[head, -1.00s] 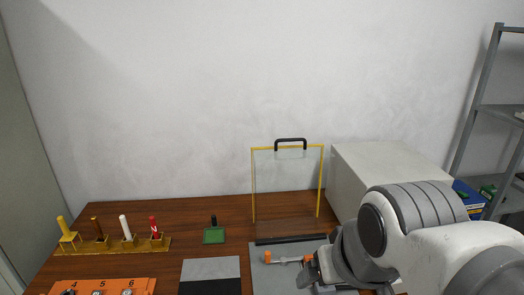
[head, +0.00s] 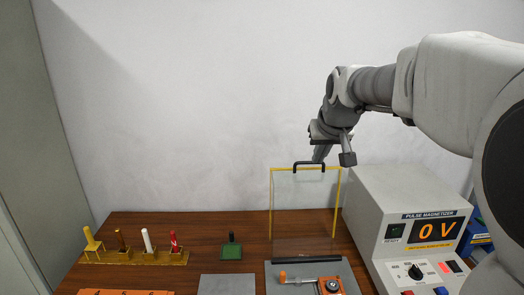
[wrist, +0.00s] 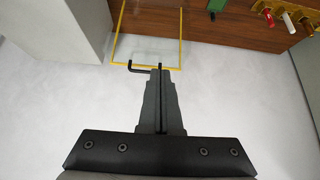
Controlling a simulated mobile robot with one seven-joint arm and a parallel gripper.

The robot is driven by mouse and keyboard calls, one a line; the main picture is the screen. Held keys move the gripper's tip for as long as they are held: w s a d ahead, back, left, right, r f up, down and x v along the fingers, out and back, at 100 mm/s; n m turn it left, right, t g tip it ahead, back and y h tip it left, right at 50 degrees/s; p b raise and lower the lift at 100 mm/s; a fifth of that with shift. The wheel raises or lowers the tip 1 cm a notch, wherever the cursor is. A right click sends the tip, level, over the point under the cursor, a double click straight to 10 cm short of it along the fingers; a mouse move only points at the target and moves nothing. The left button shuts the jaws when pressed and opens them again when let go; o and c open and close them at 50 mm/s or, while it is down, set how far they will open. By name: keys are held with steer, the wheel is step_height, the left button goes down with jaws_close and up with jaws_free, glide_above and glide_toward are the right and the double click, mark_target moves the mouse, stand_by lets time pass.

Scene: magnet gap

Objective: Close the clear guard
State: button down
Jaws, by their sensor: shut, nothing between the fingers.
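The clear guard (head: 303,215) stands upright behind a grey plate (head: 350,278), with a yellow frame around a transparent pane. Its black handle (head: 308,165) is on the top edge. My gripper (head: 320,157) is shut and empty, pointing down at the handle, very close to it. In the wrist view, my gripper (wrist: 160,70) overlaps the guard's top edge (wrist: 118,63), and part of the handle (wrist: 137,67) shows to its left. I cannot tell whether the fingers touch the handle.
The pulse magnetizer (head: 425,235), reading 0 V, stands right of the guard. A green block (head: 231,252) and a yellow rack (head: 135,257) with several pegs are left. The wall is close behind.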

steer(key=w+d+f+t+p, duration=0.1)
steer(key=w+d+f+p, duration=0.15)
steer(key=w, duration=0.85)
steer(key=w+d+f+p, duration=0.1)
steer(key=w+d+f, duration=0.2)
steer(key=w, duration=0.8)
steer(key=shift+w+a+f+p, duration=0.1)
steer(key=shift+w+f+p, duration=0.4)
steer(key=shift+f, duration=0.65)
steer(key=shift+w+a+f+p, duration=0.1)
steer(key=shift+w+f+p, duration=0.25)
steer(key=shift+f+p, duration=0.55)
steer(key=shift+w+a+f+p, duration=0.1)
steer(key=shift+w+f+p, duration=0.3)
steer(key=shift+f, duration=0.95)
steer(key=shift+s+f+t+b, duration=0.1)
steer(key=shift+s+t+b, duration=0.05)
steer(key=shift+t+b, duration=0.2)
